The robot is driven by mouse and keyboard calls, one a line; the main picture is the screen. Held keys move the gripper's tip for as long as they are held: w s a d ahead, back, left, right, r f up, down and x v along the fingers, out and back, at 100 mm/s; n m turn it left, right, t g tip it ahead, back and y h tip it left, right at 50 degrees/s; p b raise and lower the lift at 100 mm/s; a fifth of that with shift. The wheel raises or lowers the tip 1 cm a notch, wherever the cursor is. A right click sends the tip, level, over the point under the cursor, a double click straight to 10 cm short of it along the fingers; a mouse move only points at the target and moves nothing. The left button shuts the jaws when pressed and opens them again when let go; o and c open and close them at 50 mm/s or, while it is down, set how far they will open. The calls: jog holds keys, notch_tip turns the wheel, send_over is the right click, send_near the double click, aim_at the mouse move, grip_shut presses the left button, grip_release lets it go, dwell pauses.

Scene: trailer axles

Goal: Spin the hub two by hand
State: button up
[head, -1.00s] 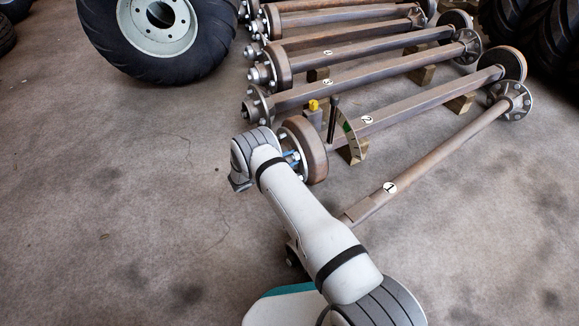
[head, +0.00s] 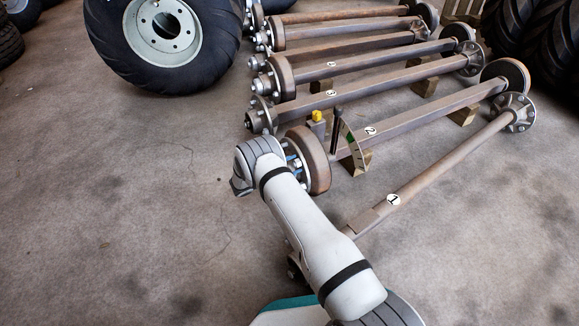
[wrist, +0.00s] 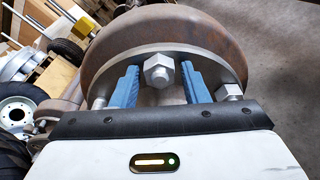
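The hub of axle two (head: 317,158) is a rusty brown drum with studs and nuts on its face, at the near left end of the axle marked 2 (head: 430,113). In the wrist view the drum (wrist: 165,24) fills the top, with its paler flange below. My gripper (wrist: 159,66) is at the hub face. Its two blue fingers stand apart, one on each side of a stud with a hex nut (wrist: 156,75). A gap shows between each finger and the nut. In the head view my wrist partly hides the hub face and fingers.
Axle one (head: 445,168) lies close on the right, its near end partly hidden behind my arm. A wooden block (head: 356,162), a dial-like plate and a yellow-topped jack (head: 317,124) stand by axle two.

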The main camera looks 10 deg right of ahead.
jog(key=shift+o, duration=0.9)
jog(key=shift+a, duration=0.1)
jog(key=f+p+v, duration=0.1)
jog(key=p+v, duration=0.1)
jog(key=v, duration=0.5)
jog(key=shift+s+a+r+p, duration=0.25)
jog(key=shift+a+r+p, duration=0.05)
jog(key=shift+a+r, duration=0.15)
